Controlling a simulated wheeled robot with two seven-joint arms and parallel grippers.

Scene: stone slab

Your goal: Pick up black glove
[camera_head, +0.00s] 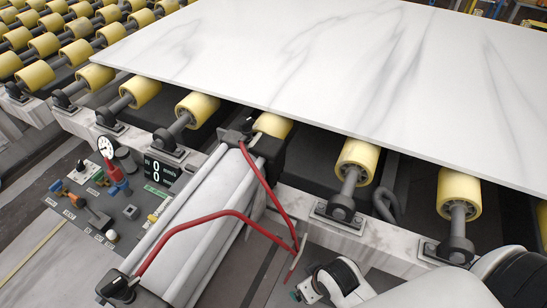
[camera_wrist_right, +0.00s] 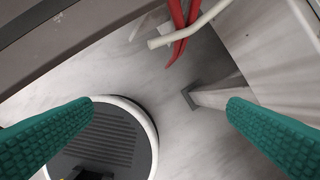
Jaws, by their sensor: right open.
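I cannot make out a black glove in either view. My right gripper (camera_wrist_right: 160,106) shows in the wrist view as two green, ridged fingers spread wide apart, with nothing between them. It points down at the grey floor. In the head view my right arm comes in from the lower right, and a small part of the right gripper (camera_head: 298,295) shows at the bottom edge, beside the roller frame. My left gripper is not in view.
A white marble slab (camera_head: 330,60) lies on yellow rollers (camera_head: 358,158). A gauge panel (camera_head: 100,200) stands at left.

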